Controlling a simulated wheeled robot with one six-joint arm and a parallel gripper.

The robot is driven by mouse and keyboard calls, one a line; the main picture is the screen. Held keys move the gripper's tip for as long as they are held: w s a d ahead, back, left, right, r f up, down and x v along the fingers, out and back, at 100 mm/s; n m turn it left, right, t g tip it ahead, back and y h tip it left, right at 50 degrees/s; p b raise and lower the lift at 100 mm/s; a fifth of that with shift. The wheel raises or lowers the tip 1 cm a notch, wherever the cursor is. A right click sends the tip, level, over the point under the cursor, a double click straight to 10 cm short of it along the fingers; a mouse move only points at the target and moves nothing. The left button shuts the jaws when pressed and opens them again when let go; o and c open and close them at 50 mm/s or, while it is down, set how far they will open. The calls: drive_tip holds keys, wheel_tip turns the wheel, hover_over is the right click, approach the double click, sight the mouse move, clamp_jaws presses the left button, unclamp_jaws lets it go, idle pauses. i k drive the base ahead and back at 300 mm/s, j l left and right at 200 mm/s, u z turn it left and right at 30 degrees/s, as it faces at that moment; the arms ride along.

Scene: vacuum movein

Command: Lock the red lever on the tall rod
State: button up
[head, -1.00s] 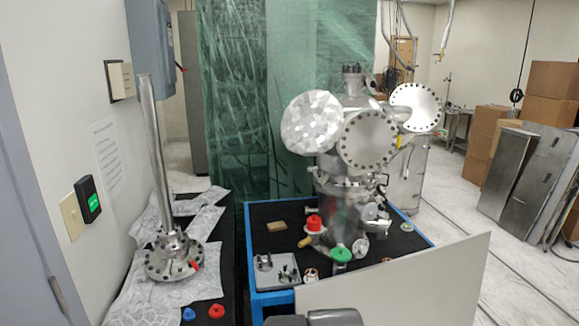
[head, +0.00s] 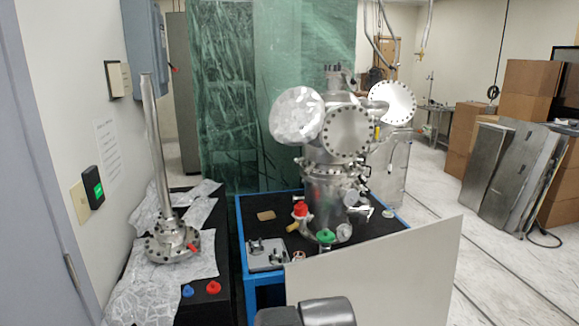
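The tall rod (head: 155,150) is a silver metal tube standing nearly upright at the left. It rises from a round bolted metal flange (head: 172,243) on foil-like sheets. The small red lever (head: 193,247) sits on the front right side of that flange; its exact angle is too small to tell. Dark grey rounded parts of my arm show at the bottom edge in the middle, well apart from the rod. My gripper's fingers are not seen.
A blue-framed bench (head: 249,278) bears a large steel chamber (head: 329,185) and small parts. A white panel (head: 375,270) stands before it. Blue and red knobs (head: 214,287) lie in front of the flange. A wall (head: 75,120) closes off the left; open floor lies right.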

sight(186, 241)
drive_tip(key=k+j+u, duration=0.1)
drive_tip(key=i+j+z, duration=0.15)
drive_tip(key=i, duration=0.4)
drive_tip(key=i+j+z, duration=0.1)
drive_tip(key=i, duration=0.45)
drive_tip(key=j, duration=0.1)
